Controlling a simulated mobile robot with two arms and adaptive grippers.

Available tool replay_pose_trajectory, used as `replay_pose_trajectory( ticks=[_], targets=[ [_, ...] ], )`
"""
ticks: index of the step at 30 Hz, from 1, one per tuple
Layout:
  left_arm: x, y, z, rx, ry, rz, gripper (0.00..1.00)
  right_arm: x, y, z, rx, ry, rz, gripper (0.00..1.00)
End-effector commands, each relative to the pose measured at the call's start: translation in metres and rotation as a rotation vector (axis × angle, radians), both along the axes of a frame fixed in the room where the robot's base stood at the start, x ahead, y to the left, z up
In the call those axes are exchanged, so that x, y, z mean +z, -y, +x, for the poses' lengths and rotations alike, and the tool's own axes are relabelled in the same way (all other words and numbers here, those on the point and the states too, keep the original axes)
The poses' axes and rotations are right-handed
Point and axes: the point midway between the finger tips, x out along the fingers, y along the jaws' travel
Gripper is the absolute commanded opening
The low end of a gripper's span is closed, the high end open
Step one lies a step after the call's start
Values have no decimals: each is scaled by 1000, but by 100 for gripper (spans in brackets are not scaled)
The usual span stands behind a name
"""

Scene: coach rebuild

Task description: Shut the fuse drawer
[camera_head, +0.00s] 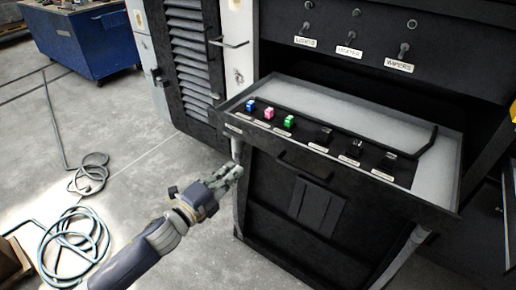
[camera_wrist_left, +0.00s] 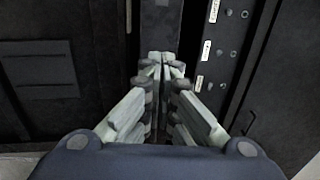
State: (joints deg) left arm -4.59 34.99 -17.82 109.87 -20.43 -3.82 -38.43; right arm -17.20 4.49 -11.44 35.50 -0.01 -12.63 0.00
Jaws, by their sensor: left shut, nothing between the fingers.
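The fuse drawer (camera_head: 437,170) is pulled out from the dark cabinet in the head view, a shallow tray with a light grey floor and dark rim. A blue fuse (camera_head: 250,105), a pink fuse (camera_head: 269,113) and a green fuse (camera_head: 289,121) stand in a row at its left, beside black sockets with labels. My left gripper (camera_head: 234,171) is shut and empty, below and in front of the drawer's left front corner. Its closed fingertips also show in the left wrist view (camera_wrist_left: 164,58), in front of a dark surface. My right gripper is not in view.
A panel with labelled toggle switches (camera_head: 350,52) is above the drawer. A louvred cabinet door with a handle (camera_head: 230,43) is to its left. A coiled hose (camera_head: 75,240) lies on the floor at left. A blue cabinet (camera_head: 75,42) stands at the back left.

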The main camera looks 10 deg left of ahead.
Motion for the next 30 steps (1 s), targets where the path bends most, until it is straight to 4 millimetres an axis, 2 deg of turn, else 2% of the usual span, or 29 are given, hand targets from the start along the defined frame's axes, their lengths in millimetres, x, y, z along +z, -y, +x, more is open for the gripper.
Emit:
replay_pose_trajectory(
  ticks=[21,30],
  targets=[
    [-1,40,98,1,2,-1,0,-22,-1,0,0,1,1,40],
    [-1,48,116,1,-2,-1,0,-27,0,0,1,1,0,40]
  ],
)
